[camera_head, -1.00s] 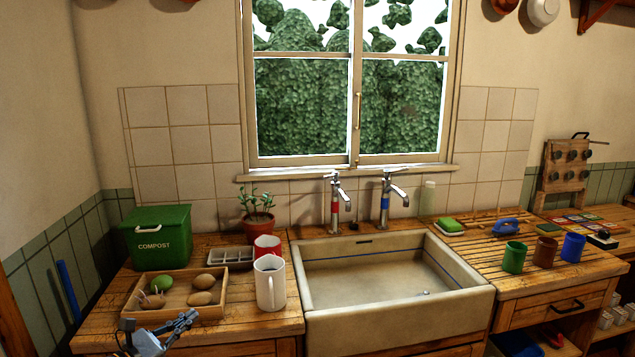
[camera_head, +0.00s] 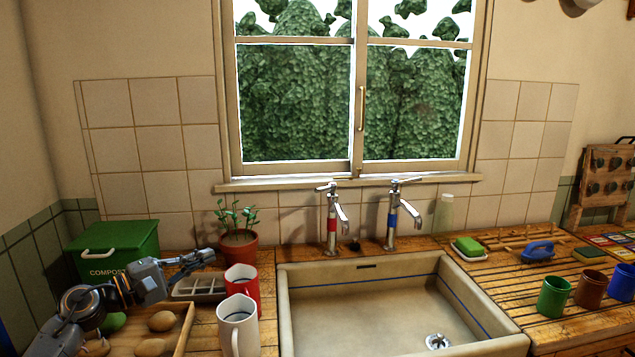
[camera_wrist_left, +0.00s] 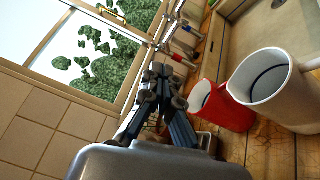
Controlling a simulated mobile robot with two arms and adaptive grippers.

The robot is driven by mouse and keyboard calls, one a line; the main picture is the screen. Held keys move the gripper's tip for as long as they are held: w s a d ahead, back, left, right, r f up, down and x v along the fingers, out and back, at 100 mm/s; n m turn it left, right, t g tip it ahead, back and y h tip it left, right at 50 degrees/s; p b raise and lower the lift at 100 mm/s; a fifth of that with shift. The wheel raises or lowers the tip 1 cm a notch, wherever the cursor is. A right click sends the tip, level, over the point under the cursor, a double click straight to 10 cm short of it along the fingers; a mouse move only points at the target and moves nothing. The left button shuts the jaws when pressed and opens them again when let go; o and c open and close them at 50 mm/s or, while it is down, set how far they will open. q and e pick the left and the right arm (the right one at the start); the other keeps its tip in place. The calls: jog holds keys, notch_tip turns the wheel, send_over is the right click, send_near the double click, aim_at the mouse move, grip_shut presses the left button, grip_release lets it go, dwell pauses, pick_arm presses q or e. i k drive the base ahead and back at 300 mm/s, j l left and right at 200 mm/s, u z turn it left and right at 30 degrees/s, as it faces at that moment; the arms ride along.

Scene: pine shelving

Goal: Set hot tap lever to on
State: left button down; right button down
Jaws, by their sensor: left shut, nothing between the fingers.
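The hot tap (camera_head: 331,225), chrome with a red band, stands behind the sink at left; its small lever (camera_head: 326,187) sits on top. The cold tap (camera_head: 392,218), with a blue band, stands to its right. In the left wrist view the red-banded tap (camera_wrist_left: 177,58) shows beyond my fingers. My left gripper (camera_head: 208,256) is shut and empty, left of the hot tap and apart from it, by the plant pot and above the seed tray. Its fingers also show in the wrist view (camera_wrist_left: 158,72). My right gripper is not in view.
A red mug (camera_head: 243,283) and a white mug (camera_head: 238,325) stand between my left gripper and the sink (camera_head: 400,352). A potted plant (camera_head: 238,250) stands behind them. A green compost bin (camera_head: 113,250) is at left. The space over the basin is clear.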

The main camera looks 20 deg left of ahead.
aim_at(332, 187)
jog(key=i, duration=1.1)
